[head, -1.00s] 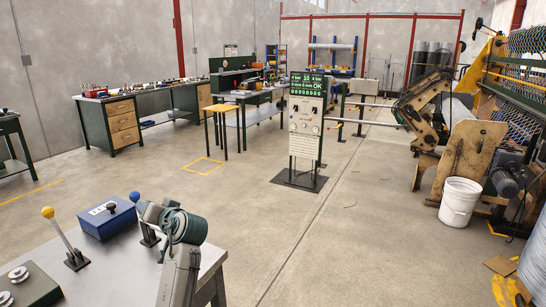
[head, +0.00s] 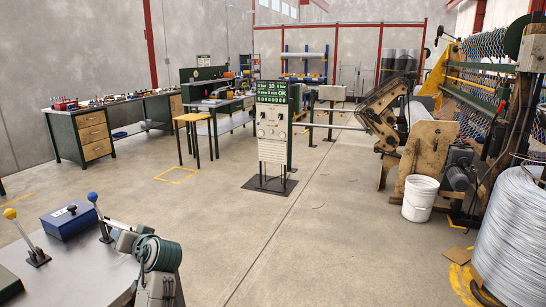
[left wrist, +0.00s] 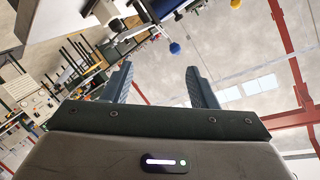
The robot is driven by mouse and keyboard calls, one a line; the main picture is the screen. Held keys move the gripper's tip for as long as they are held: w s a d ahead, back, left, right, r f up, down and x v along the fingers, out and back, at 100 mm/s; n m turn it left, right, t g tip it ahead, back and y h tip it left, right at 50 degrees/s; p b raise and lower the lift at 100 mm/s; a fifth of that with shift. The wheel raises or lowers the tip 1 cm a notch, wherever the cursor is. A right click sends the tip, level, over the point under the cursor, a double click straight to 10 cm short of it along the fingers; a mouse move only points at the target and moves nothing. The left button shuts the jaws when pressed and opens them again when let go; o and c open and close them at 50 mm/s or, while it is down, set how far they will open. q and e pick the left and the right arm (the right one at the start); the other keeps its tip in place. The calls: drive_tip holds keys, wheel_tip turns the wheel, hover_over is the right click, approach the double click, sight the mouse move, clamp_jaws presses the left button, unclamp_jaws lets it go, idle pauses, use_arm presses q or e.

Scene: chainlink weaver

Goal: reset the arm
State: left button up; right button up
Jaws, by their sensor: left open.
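My left arm (head: 158,255) reaches up from the lower edge of the head view, over the front edge of the metal bench. My right arm and gripper are in neither view.
The metal bench (head: 75,270) at lower left carries a blue box (head: 68,220), a yellow-knobbed lever (head: 10,214) and a blue-knobbed lever (head: 93,198). A control panel (head: 272,130), white bucket (head: 420,190) and wire coil (head: 512,230) stand beyond. The middle floor is clear.

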use_arm(q)
drive_tip(key=s+d+f+m+g+h, duration=0.15)
drive_tip(key=s+f+h, duration=0.35)
drive_tip(key=s+f, duration=1.3)
drive_tip(key=s+d+f+m+g+h, duration=0.1)
drive_tip(key=s+d+f+h, duration=0.15)
drive_tip(key=s, duration=0.55)
drive_tip(key=s+d+f+g+h, duration=0.2)
drive_tip(key=s+d, duration=0.1)
drive_tip(key=s, duration=0.6)
drive_tip(key=s+d+f+m+g+h, duration=0.1)
drive_tip(key=s+d+f+h, duration=0.15)
drive_tip(key=s, duration=0.55)
wheel_tip(320, 180, down, 30)
drive_tip(key=a+g+y, duration=0.1)
drive_tip(key=a+g, duration=0.1)
drive_tip(key=s+a+f, duration=0.1)
drive_tip(key=s+f, duration=1.6)
drive_tip(key=f, duration=0.2)
drive_tip(key=shift+s+f+n+g, duration=0.2)
drive_tip(key=shift+f+n+g, duration=0.1)
drive_tip(key=shift+n+g, duration=0.15)
